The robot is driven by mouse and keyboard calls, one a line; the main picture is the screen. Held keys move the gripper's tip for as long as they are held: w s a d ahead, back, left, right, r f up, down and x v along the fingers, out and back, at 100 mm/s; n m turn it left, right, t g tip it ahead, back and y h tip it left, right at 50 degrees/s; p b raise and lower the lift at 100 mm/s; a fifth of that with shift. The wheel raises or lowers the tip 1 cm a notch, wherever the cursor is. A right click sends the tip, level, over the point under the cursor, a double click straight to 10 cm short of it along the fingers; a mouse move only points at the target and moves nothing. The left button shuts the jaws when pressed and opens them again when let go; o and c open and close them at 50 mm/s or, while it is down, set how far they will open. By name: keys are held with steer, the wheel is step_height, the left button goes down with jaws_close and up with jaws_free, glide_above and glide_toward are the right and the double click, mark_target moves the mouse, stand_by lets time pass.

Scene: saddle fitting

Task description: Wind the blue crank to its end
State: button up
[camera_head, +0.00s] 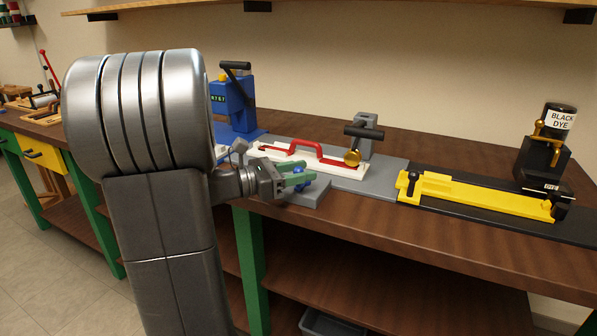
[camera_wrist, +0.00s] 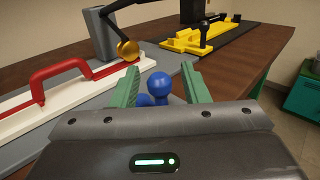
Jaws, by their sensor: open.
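The blue crank shows as a round blue knob (camera_wrist: 158,84) with a second blue part beside it in the wrist view. In the head view a small part of the crank (camera_head: 298,170) shows among the fingers. My gripper (camera_head: 299,179) has green fingers. In the wrist view my gripper (camera_wrist: 162,88) is open, with one finger on each side of the blue knob. I cannot tell whether either finger touches it. The crank's lower part is hidden behind my gripper body.
A white slide with a red handle (camera_head: 318,147) lies behind the crank on a grey plate (camera_head: 372,181). A grey post with a black lever and brass knob (camera_head: 352,158) stands near it. A yellow rail fixture (camera_head: 470,192) is at right. A blue machine (camera_head: 232,105) stands behind my arm.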

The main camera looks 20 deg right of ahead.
jaws_close()
steer(key=shift+s+f+t+b, duration=0.1)
steer(key=shift+t+b, duration=0.2)
steer(key=shift+b, duration=0.25)
